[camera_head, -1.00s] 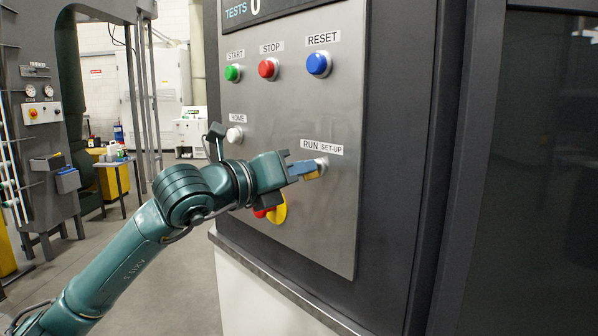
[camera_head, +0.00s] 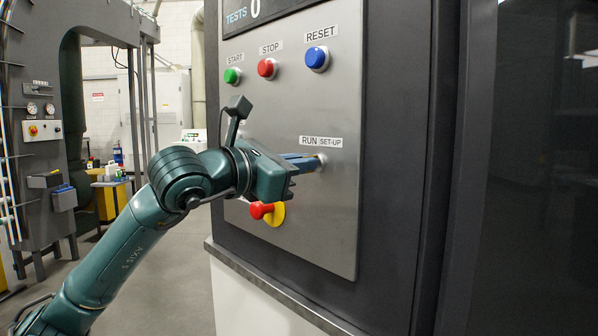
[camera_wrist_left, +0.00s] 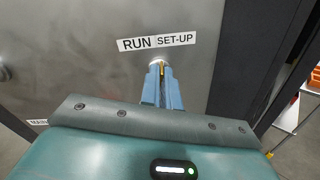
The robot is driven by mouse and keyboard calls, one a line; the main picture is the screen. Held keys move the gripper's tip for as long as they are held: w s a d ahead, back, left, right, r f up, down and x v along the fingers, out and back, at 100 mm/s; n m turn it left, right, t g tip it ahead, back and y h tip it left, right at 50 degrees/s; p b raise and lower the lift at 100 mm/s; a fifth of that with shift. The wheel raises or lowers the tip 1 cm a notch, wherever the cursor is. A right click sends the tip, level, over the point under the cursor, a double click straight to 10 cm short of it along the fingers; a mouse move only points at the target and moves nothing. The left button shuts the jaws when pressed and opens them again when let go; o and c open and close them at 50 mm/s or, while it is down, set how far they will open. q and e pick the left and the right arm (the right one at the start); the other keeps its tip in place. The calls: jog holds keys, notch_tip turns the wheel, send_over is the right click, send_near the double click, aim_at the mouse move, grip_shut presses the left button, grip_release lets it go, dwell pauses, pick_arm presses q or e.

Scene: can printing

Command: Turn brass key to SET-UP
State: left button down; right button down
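The switch with the brass key sits on the grey metal panel (camera_head: 320,225), under the RUN (camera_head: 307,139) and SET-UP (camera_head: 331,142) labels. My left gripper (camera_head: 318,160) reaches it from the left, with its blue fingertips at the lock. In the left wrist view, a thin strip of the brass key (camera_wrist_left: 162,70) shows between the two close blue fingers (camera_wrist_left: 162,85), and the round lock collar is just beyond them. The gripper is shut on the key. The fingers hide most of the key, so its exact angle is unclear. My right gripper is not in view.
Green START (camera_head: 232,75), red STOP (camera_head: 267,68) and blue RESET (camera_head: 317,58) buttons are above. A red knob (camera_head: 259,210) on a yellow disc (camera_head: 276,213) is close below my left gripper. A ledge (camera_head: 285,290) juts out under the panel.

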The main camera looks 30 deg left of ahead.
pick_arm(q)
jog(key=shift+m+b, duration=0.3)
jog(key=shift+m, duration=0.7)
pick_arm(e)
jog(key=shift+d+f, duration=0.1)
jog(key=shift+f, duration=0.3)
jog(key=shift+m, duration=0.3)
pick_arm(q)
jog(key=c, duration=1.6)
grip_release()
jog(key=shift+c, duration=0.2)
